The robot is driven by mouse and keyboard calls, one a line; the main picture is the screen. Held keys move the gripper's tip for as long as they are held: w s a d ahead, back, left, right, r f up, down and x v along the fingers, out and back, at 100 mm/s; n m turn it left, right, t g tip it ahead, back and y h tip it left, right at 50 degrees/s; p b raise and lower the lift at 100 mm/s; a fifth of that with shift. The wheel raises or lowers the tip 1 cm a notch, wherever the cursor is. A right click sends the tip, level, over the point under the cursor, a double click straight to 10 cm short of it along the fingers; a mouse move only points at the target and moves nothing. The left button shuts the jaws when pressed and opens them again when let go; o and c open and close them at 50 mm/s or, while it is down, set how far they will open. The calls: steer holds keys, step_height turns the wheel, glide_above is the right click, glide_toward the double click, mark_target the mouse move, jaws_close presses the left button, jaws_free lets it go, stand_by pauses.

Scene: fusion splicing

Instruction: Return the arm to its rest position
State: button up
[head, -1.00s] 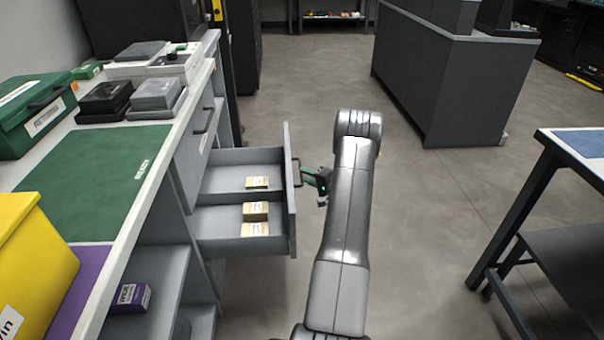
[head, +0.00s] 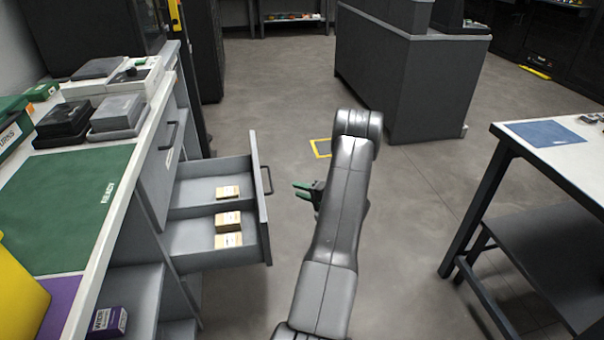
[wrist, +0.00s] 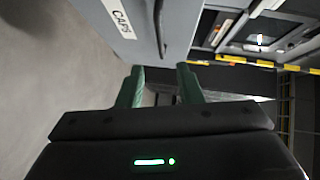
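My arm (head: 338,205) reaches forward in the head view, bent at a joint near its far end. My gripper (head: 295,190) has green fingers that point left toward the open drawer (head: 262,205). The fingers are apart from the drawer's handle (head: 267,180), with a gap of floor between them. In the wrist view the two fingers of my gripper (wrist: 160,75) stand spread with nothing between them. A grey panel labelled "CAPS" (wrist: 150,25) shows just beyond them.
The drawer holds several small boxes (head: 228,220). The workbench (head: 140,150) with a green mat (head: 60,210) is at the left. A table (head: 560,160) stands at the right and a dark cabinet (head: 400,90) behind. Open floor (head: 420,210) lies between.

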mark_target(270, 180)
steer(key=b+x, duration=0.3)
steer(key=x, duration=1)
steer(key=shift+w+f, duration=0.1)
steer(key=shift+w+a, duration=0.1)
steer(key=shift+a, duration=0.35)
